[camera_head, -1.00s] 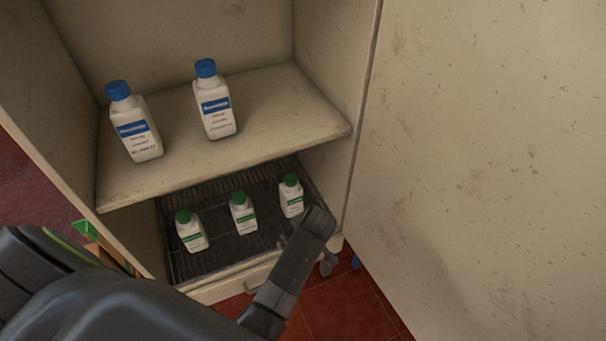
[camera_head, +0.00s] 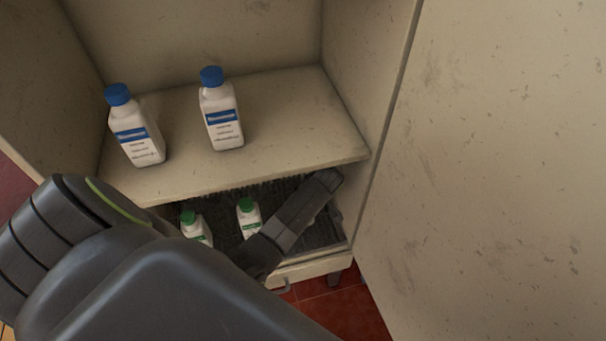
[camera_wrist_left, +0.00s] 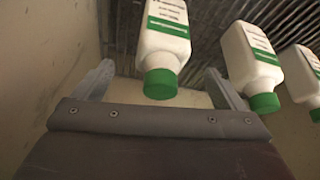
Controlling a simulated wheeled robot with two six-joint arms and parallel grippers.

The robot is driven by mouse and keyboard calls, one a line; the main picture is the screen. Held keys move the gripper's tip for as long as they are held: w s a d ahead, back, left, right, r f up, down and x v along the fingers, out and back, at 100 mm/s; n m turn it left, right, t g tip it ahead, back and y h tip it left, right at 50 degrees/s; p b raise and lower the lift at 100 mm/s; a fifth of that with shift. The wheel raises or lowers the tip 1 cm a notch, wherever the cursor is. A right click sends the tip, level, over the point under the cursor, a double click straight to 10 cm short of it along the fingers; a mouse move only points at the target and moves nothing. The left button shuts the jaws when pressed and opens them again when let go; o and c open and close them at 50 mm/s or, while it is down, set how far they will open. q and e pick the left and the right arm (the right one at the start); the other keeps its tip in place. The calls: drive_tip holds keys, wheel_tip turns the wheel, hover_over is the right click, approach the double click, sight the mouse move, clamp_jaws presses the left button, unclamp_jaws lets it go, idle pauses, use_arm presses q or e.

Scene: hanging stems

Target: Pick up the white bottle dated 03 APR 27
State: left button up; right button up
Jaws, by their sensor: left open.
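Two white bottles with blue caps stand upright on the upper shelf, a left one (camera_head: 136,138) and a right one (camera_head: 221,118). White bottles with green caps stand on the lower rack: a left one (camera_head: 196,230) and a middle one (camera_head: 249,219). A third is hidden behind my left arm in the head view. The dates are too small to read. My left gripper (camera_head: 324,182) reaches into the lower compartment. In the left wrist view its fingers (camera_wrist_left: 160,86) are open, with one green-capped bottle (camera_wrist_left: 165,45) in line between them. My right gripper is out of view.
The upper shelf (camera_head: 290,120) lies above my left gripper. The cabinet's right wall (camera_head: 365,90) and open door (camera_head: 490,150) stand on the right. Two more green-capped bottles (camera_wrist_left: 250,60) (camera_wrist_left: 305,75) sit beside the one between the fingers.

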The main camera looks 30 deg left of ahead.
use_arm(q)
drive_tip(key=shift+w+a, duration=0.25)
drive_tip(key=shift+a, duration=0.2)
drive_tip(key=shift+w+a, duration=0.3)
drive_tip(key=shift+a, duration=0.2)
drive_tip(key=b+x, duration=0.1)
drive_tip(key=x, duration=0.4)
drive_tip(key=c, duration=1.9)
clamp_jaws()
drive_tip(key=shift+r, duration=0.1)
